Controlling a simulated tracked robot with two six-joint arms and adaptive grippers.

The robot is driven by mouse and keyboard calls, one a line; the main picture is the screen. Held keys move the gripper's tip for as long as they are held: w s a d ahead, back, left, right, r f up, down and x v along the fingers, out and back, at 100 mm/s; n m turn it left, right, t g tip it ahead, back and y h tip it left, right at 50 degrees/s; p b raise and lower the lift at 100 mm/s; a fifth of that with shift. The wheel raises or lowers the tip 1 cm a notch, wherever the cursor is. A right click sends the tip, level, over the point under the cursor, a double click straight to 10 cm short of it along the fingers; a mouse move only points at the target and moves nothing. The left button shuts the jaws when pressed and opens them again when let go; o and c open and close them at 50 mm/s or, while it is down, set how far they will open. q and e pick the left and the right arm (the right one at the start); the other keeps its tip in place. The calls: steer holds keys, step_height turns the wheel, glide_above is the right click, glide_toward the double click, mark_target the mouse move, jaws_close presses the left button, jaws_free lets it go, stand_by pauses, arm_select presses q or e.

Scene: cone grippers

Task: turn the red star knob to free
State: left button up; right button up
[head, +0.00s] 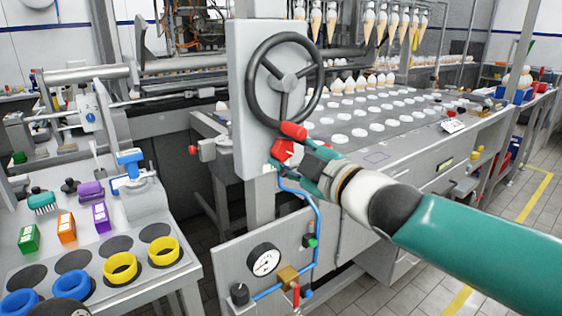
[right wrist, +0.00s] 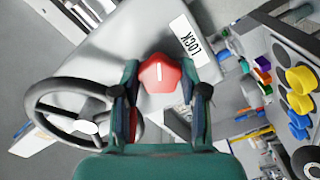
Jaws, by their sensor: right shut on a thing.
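The red star knob (head: 284,151) sits on the grey upright panel (head: 248,60), below the dark handwheel (head: 285,80). My right gripper (head: 279,166) is at the knob, shut on it. In the right wrist view the red knob (right wrist: 160,74) lies between the two fingertips of my right gripper (right wrist: 162,92), and a white mark shows on its face. A white label reading LOCK (right wrist: 190,42) is on the panel beside the knob. No label reading free can be seen. My left gripper is not in view.
The handwheel and its red handle (head: 293,131) are close above my right gripper. A blue pipe with a gauge (head: 264,260) and small valves is below. A bench at the left holds yellow rings (head: 120,268), blue rings (head: 72,285) and small boxes.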

steer(key=n, duration=0.1)
steer(key=n+b, duration=0.1)
steer(key=n, duration=0.3)
steer(key=shift+f, duration=0.35)
steer(key=shift+a, duration=0.1)
steer(key=o, duration=1)
steer(key=shift+s+r, duration=0.1)
steer(key=shift+s, duration=0.05)
steer(key=shift+o, duration=0.7)
steer(key=shift+r, duration=0.15)
steer(key=shift+r, duration=0.1)
